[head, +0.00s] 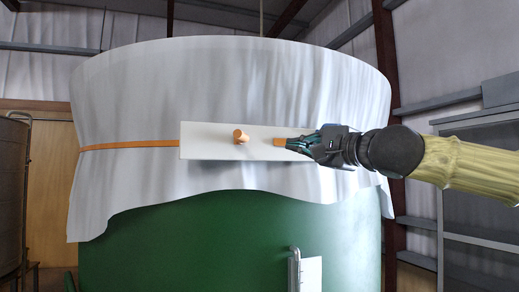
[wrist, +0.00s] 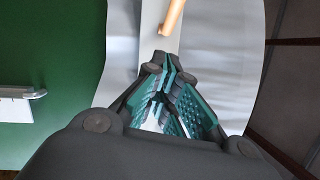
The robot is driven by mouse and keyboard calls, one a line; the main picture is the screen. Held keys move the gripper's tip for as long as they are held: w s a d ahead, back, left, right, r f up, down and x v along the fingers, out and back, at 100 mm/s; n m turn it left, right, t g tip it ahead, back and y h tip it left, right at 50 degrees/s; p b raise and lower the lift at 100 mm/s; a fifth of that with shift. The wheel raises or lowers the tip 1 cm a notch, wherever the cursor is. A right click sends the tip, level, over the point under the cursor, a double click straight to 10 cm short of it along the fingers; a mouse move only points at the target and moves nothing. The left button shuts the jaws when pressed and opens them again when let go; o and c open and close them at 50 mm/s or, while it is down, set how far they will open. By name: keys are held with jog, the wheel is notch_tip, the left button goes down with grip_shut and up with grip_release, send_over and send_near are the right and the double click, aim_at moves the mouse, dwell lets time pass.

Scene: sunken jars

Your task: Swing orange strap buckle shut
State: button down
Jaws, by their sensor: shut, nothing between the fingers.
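An orange strap (head: 130,146) runs across the white cloth to a pale plate (head: 205,140) on the front of the tank. A short orange peg-like part (head: 240,136) stands out from the plate. A smaller orange piece (head: 280,142) shows right at my fingertips; I cannot tell whether they touch. My gripper (head: 289,142) is shut and empty in front of the plate's right part, reaching in from the right. In the wrist view an orange bar (wrist: 172,17) lies just beyond the shut fingertips (wrist: 163,62), apart from them, over the plate (wrist: 150,40).
The white cloth (head: 230,75) drapes over the large green tank (head: 190,235). A grey handle (head: 295,265) with a white panel is low on the tank. A rusty post (head: 385,60) and grey shelving (head: 475,240) stand at right. The space before the tank's left side looks clear.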

jog(key=p, duration=0.5)
send_near(247, 139)
jog(key=w, duration=0.4)
jog(key=shift+w+a+r, duration=0.15)
jog(key=shift+w+a, duration=0.05)
jog(key=shift+a, duration=0.35)
jog(key=shift+w+a+r, duration=0.15)
jog(key=shift+a, duration=0.4)
jog(key=shift+a+f+t, duration=0.1)
jog(key=shift+f+t, duration=0.05)
jog(key=shift+t, duration=0.15)
jog(key=shift+s+a+m+h+b, duration=0.3)
jog(key=shift+h+b, duration=0.1)
jog(key=shift+h, duration=0.1)
jog(key=shift+t, duration=0.3)
jog(key=shift+w, duration=0.1)
jog(key=shift+a+h+b, duration=0.1)
jog(key=shift+h+b, duration=0.2)
jog(key=shift+b, duration=0.05)
